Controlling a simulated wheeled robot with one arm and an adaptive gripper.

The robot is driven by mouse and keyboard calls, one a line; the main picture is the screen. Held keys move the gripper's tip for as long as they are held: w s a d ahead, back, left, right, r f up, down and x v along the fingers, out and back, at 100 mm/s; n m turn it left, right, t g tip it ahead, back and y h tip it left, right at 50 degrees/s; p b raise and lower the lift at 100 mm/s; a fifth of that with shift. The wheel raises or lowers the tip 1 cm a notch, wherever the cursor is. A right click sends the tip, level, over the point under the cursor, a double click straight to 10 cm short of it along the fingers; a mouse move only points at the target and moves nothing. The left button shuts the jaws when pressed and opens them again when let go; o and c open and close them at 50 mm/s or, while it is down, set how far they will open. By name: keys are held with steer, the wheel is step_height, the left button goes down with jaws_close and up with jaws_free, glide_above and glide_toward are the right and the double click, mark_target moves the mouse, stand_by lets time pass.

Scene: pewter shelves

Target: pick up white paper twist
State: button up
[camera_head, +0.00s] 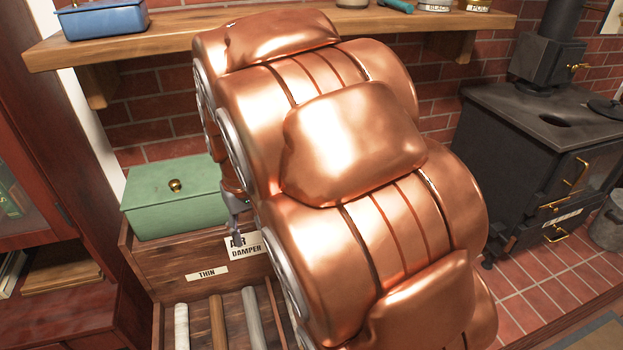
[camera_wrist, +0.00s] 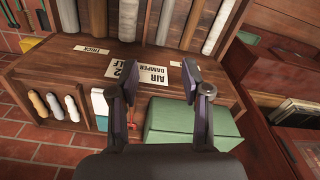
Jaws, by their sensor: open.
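I cannot pick out a white paper twist with certainty in either view. In the wrist view, a small white block-like thing (camera_wrist: 99,106) shows beside the left finger, partly hidden by it; I cannot tell what it is. My gripper (camera_wrist: 159,82) is open, its fingers apart with nothing visibly held between them. Past the fingertips is a white card reading AIR DAMPER (camera_wrist: 180,76), upside down in this view. In the head view my gripper (camera_head: 236,232) shows only in part, just above that card (camera_head: 246,247), with my copper arm hiding much around it.
A green box (camera_head: 172,196) stands on the wooden rack (camera_head: 160,268) beside my gripper. Rods (camera_head: 218,322) lie in its slots. A wooden shelf (camera_head: 150,38) crosses above. A black stove (camera_head: 540,130) stands right, a red-brown cabinet (camera_head: 55,190) left.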

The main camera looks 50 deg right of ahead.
steer(key=w+d+f+m+t, duration=0.1)
steer(key=w+d+f, duration=0.2)
steer(key=d, duration=1)
steer(key=w+d+f+m+t+h, duration=0.1)
steer(key=w+d+f, duration=0.2)
steer(key=w+d, duration=0.7)
steer(key=w+d+f+t+h, duration=0.1)
steer(key=w+d+f, duration=0.3)
steer(key=d, duration=1.1)
steer(key=shift+w+d+f+m+t, duration=0.1)
steer(key=shift+w+d+m+t, duration=0.1)
steer(key=shift+w, duration=0.4)
steer(key=shift+w+d+m+t, duration=0.1)
steer(key=shift+w+d+m, duration=0.1)
steer(key=shift+w, duration=0.4)
steer(key=shift+p+x, duration=0.35)
steer(key=shift+x, duration=1.1)
steer(key=shift+s+p+x, duration=0.15)
steer(key=shift+p+x, duration=0.35)
steer(key=shift+x, duration=0.4)
steer(key=shift+s+p+x, duration=0.15)
steer(key=shift+p+x, duration=0.35)
steer(key=shift+x, duration=0.35)
steer(key=shift+w+d+f, duration=0.1)
steer(key=shift+w+f, duration=0.15)
steer(key=shift+f, duration=0.55)
steer(key=shift+f+b, duration=0.25)
steer(key=shift+b, duration=0.1)
